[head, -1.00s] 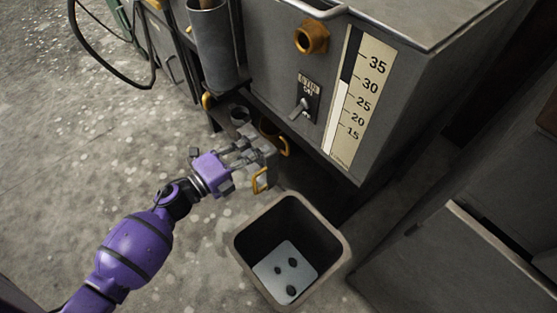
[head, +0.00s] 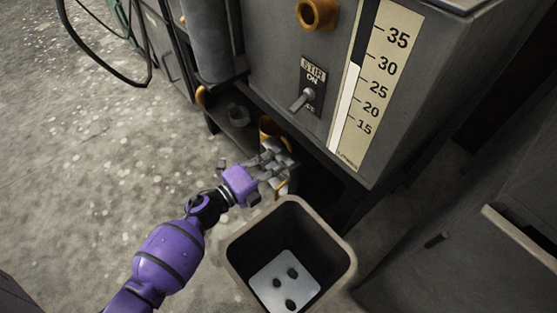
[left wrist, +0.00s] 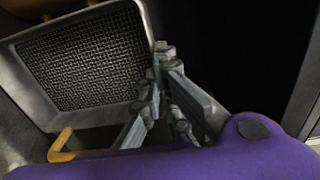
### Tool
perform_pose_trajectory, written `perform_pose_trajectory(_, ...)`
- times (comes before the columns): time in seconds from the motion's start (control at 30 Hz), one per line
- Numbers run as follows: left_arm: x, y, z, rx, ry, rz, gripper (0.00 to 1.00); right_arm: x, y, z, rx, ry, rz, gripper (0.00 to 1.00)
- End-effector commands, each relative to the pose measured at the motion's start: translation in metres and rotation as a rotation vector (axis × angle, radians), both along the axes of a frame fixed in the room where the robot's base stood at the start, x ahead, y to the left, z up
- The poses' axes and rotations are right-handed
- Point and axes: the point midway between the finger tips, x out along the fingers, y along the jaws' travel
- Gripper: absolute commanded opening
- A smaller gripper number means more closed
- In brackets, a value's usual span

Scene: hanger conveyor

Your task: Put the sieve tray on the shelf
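The sieve tray (left wrist: 85,60) shows in the left wrist view as a pale metal frame around a dark mesh, with an orange handle (left wrist: 62,145) at its lower left. In the head view it is a small grey piece (head: 291,182) beyond my left gripper (head: 282,165), mostly hidden. The fingers (left wrist: 165,75) are close together at the tray's right edge and appear shut on it. The tray looks tilted up on edge. The low shelf (head: 238,133) is under the grey machine, left of the gripper. My right gripper is not in view.
An open grey bin (head: 238,255) with a holed plate inside stands just below the gripper. The grey machine (head: 420,120) with a switch and level gauge rises behind. An orange cup (head: 270,130) and a dark nut-like piece (head: 238,114) sit on the shelf.

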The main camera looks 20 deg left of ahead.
Motion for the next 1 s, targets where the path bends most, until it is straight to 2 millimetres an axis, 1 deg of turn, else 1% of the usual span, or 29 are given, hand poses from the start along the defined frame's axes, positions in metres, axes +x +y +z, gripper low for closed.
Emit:
perform_pose_trajectory(0.13,0.001,0.0,0.003,0.0,-0.004,0.0,0.0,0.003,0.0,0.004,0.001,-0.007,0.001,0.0)
perform_pose_trajectory(0.3,0.001,0.0,-0.002,0.0,-0.002,0.0,0.0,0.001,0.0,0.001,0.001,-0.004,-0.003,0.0)
perform_pose_trajectory(0.4,0.0,0.001,-0.001,0.001,-0.001,0.001,0.15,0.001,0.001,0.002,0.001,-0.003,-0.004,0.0)
perform_pose_trajectory(0.47,0.0,0.0,-0.001,0.001,-0.001,0.001,0.23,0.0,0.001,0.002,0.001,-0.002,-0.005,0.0)
perform_pose_trajectory(0.73,0.0,0.001,-0.001,0.0,-0.001,0.001,0.23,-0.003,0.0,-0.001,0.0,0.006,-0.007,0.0)
perform_pose_trajectory(0.87,-0.001,0.001,0.004,0.0,-0.001,0.001,0.23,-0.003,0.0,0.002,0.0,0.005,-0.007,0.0)
perform_pose_trajectory(1.0,-0.019,0.014,0.003,0.0,0.002,0.003,0.23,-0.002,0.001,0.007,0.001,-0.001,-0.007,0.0)
